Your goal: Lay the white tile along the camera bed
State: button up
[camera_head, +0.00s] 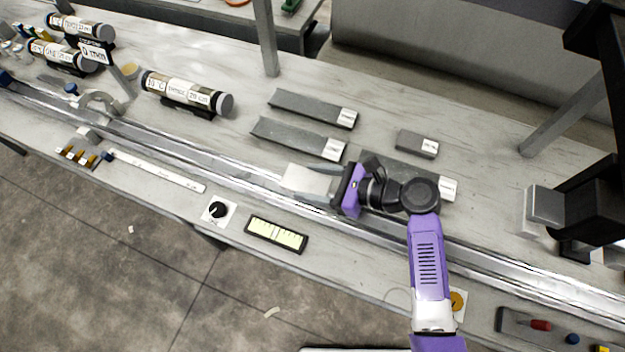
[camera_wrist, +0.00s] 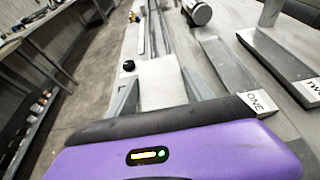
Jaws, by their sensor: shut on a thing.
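The white tile (camera_head: 303,179) is a flat pale plate between the fingers of my gripper (camera_head: 320,183), which is shut on it. In the wrist view the tile (camera_wrist: 158,80) reaches forward from between the two grey fingers of my gripper (camera_wrist: 160,88). The tile is over or on the long metal rail bed (camera_head: 245,175), which I take for the camera bed. I cannot tell whether the tile touches it. My gripper and arm hide part of the bed.
Grey slabs with white labels (camera_head: 297,138) lie behind the bed. A labelled core tube (camera_head: 187,94) is at the back left. In front are a white ruler (camera_head: 158,172), a black knob (camera_head: 218,210) and a yellow scale card (camera_head: 276,234). A dark post and housing (camera_head: 590,205) stand at the right.

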jog(key=shift+f+b, duration=3)
jog(key=shift+b, duration=0.4)
jog(key=shift+f, duration=0.15)
jog(key=o, duration=1.7)
jog(key=shift+o, duration=0.3)
jog(key=shift+o, duration=1.2)
